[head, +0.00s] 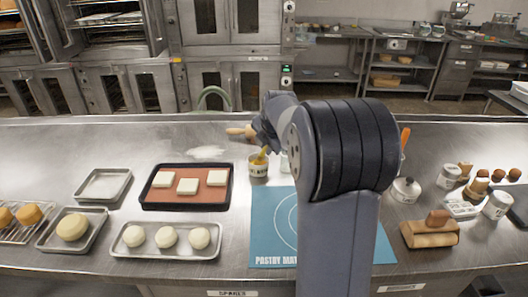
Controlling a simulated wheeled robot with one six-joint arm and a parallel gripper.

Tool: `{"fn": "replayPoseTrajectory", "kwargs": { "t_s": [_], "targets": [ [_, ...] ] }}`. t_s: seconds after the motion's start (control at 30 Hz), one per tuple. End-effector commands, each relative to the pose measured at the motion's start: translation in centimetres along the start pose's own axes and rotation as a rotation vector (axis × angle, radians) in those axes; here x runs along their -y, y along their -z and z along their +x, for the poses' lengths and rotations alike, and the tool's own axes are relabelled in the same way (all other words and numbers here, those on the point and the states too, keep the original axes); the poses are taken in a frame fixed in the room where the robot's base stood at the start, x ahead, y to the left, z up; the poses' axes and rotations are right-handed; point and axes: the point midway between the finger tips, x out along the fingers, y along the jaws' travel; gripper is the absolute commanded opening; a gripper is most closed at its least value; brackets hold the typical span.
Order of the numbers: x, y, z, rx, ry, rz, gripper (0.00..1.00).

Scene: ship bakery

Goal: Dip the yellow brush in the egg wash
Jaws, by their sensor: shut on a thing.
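The yellow brush (262,156) stands tilted, its lower end inside a small white labelled cup (258,170) near the middle of the counter. The cup's label is too small to read, and I cannot see how deep the brush reaches or what is in the cup. My gripper (267,144) is at the brush's upper end, shut on it. My own arm hides most of the gripper and part of the counter behind it.
A blue pastry mat (262,240) lies in front of the cup. A dark tray (188,205) with pale squares is left. A rolling pin (238,131) lies behind. An orange handle (405,137), a lidded pot (406,190) and a brown roll (430,235) are right.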

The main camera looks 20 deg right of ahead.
Motion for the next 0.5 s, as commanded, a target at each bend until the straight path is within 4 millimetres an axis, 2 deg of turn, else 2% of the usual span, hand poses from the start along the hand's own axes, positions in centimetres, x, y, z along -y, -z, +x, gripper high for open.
{"fn": "replayPoseTrajectory", "kwargs": {
  "t_s": [0.03,0.5],
  "targets": [
    [-0.4,-0.2,-0.7,0.001,-0.001,0.000,0.00],
    [-2.1,-1.2,-3.9,0.001,-0.001,0.000,0.00]
  ]
}}
